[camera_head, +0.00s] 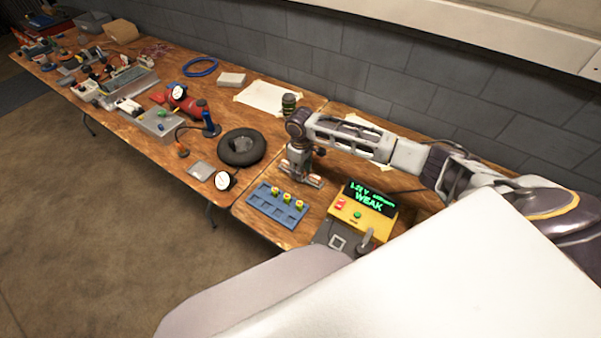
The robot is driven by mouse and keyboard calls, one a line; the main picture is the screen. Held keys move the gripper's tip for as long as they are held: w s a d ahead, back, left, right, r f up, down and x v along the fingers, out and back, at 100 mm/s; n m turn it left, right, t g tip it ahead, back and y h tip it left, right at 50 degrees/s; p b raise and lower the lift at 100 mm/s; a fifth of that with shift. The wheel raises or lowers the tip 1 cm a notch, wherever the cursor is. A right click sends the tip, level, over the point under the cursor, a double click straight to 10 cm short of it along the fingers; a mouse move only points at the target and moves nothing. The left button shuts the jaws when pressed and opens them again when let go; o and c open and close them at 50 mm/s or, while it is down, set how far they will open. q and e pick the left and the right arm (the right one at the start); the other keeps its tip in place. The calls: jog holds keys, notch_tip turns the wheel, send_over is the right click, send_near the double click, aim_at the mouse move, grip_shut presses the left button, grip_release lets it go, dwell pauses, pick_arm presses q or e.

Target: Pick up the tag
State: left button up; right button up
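I cannot make out with certainty which thing is the tag. A small pale-framed square (338,242) lies on a dark grey panel at the front of the right table, by the yellow tester. My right gripper (305,182) points down over the table, just behind the blue tray (262,209). Its fingers are too small to tell whether they are open, or whether they hold anything. My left gripper is not in view.
The blue tray holds several yellow-green cells (287,197) in its back row. The yellow tester (356,214) reads "WEAK" in green. A black tyre (241,148), a gauge (223,181) and a grey plate (201,170) are to the left. A wall (395,75) runs behind.

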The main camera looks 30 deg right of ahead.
grip_shut()
dwell(0.3)
jog(key=shift+r, duration=0.1)
jog(key=shift+r, duration=4.95)
